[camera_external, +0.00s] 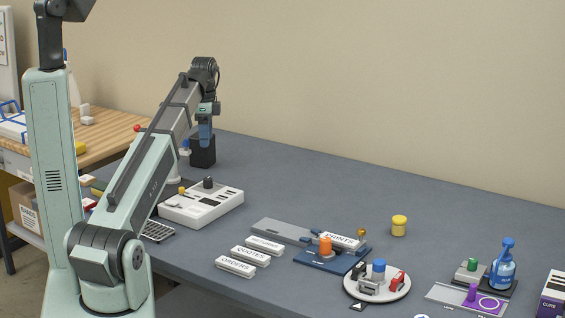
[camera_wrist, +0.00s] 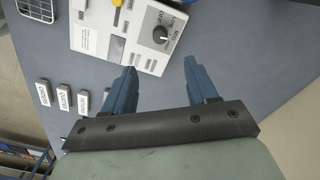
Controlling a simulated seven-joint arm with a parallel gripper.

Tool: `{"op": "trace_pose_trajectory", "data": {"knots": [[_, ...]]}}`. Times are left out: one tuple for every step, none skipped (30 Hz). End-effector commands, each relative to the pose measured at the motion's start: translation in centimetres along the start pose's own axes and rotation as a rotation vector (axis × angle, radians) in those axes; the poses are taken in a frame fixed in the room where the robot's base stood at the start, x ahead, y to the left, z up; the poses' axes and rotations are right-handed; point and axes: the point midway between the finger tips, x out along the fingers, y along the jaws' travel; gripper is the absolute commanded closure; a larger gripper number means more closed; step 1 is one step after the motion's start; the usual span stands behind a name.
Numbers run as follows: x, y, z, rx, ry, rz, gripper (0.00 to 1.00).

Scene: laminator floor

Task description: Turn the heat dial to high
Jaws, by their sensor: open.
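The white control unit (camera_external: 222,207) stands on the grey table in the external view, with a dark heat dial (camera_external: 208,182) on its top. In the wrist view the unit (camera_wrist: 100,22) fills the top middle, and the black dial (camera_wrist: 160,35) shows from above with small printed labels around it, among them MID and OFF. Which label its mark points to is too small to tell. My gripper (camera_external: 205,140) hangs above the far side of the unit, apart from the dial. In the wrist view my gripper (camera_wrist: 161,66) has its two blue fingers spread and empty, with the dial beyond their tips.
A yellow knob (camera_external: 182,190) stands at the unit's left. A black box (camera_external: 202,152) sits behind it. Several labelled white blocks (camera_external: 250,256) lie in front to the right. A round white tray (camera_external: 377,293) and a blue bottle (camera_external: 503,265) are farther right.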

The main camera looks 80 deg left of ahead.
Motion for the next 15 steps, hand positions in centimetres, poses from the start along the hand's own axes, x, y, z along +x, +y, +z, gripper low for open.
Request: {"op": "trace_pose_trajectory", "data": {"knots": [[0.0,0.0,0.0,-0.001,0.0,0.0,0.42],[0.0,0.0,0.0,-0.005,0.0,0.0,0.42],[0.1,0.0,0.0,-0.016,0.0,0.001,0.42],[0.1,-0.1,0.0,-0.029,-0.001,0.002,0.42],[0.2,-0.1,0.0,-0.047,-0.001,0.003,0.42],[0.4,-0.2,0.0,-0.081,-0.002,0.006,0.42],[0.5,-0.2,-0.1,-0.114,-0.002,0.008,0.42],[0.7,-0.3,-0.1,-0.152,-0.004,0.011,0.42],[1.0,-0.4,-0.1,-0.211,-0.005,0.015,0.42],[1.2,-0.4,-0.1,-0.262,-0.007,0.018,0.42],[1.4,-0.5,-0.1,-0.314,-0.009,0.021,0.42],[1.7,-0.6,-0.2,-0.388,-0.012,0.025,0.42],[2.0,-0.7,-0.2,-0.443,-0.014,0.028,0.42],[2.2,-0.8,-0.2,-0.498,-0.017,0.031,0.42],[2.5,-0.9,-0.2,-0.572,-0.021,0.035,0.42]]}}
